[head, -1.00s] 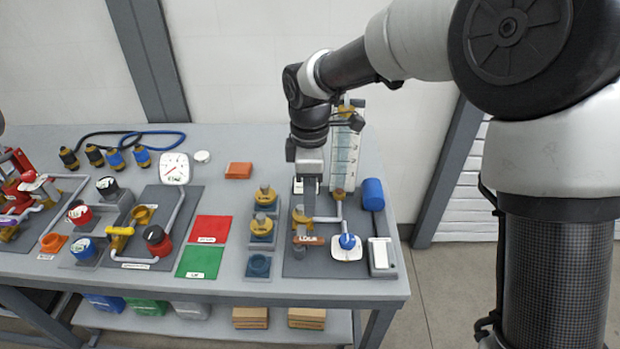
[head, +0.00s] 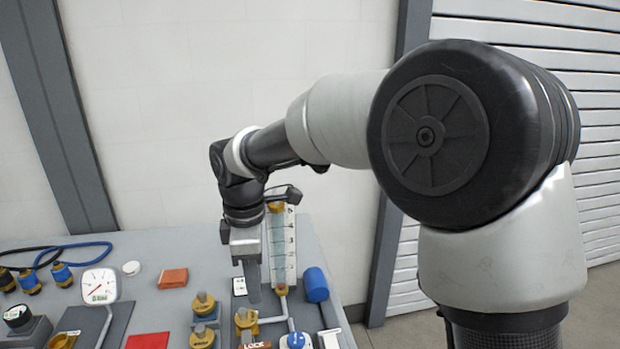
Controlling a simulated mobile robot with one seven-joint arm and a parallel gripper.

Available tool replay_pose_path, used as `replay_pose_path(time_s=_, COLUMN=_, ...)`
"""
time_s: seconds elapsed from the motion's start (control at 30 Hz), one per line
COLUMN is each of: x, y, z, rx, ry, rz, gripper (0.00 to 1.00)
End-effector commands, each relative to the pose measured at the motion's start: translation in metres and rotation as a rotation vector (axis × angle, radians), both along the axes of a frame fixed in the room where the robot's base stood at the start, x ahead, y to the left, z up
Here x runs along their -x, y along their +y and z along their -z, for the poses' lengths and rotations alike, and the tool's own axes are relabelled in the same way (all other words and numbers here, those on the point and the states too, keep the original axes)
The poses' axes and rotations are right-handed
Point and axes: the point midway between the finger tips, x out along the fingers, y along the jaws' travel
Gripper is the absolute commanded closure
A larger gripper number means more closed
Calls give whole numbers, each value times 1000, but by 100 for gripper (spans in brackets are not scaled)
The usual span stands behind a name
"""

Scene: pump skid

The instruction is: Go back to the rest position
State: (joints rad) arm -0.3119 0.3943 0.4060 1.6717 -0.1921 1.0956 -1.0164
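My gripper (head: 252,283) points down over the right part of the grey bench (head: 203,256). It hangs above the plate that carries a brass fitting (head: 246,319) and a brown tag reading LOCK (head: 257,346). Its fingers show only from one side, so I cannot tell whether they are open or shut. I see nothing clearly held between them. My arm reaches in from the right side of the view.
A tall numbered sight gauge (head: 281,245) stands just behind my gripper. A blue cylinder (head: 316,285) and a blue knob (head: 295,341) are to its right. A white dial gauge (head: 98,286), an orange block (head: 173,278) and hoses (head: 70,250) lie to the left.

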Motion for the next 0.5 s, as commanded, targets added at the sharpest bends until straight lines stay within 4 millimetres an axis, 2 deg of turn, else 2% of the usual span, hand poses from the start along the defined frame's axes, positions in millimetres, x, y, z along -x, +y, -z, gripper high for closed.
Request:
replay_pose_path(time_s=0.1, x=2, y=-41, z=-33, rx=-1, ry=-62, rz=174, gripper=66)
replay_pose_path(time_s=0.27, x=17, y=-108, z=-74, rx=-30, ry=-152, rz=497, gripper=66)
replay_pose_path(time_s=0.5, x=62, y=-199, z=-114, rx=-136, ry=-264, rz=995, gripper=66)
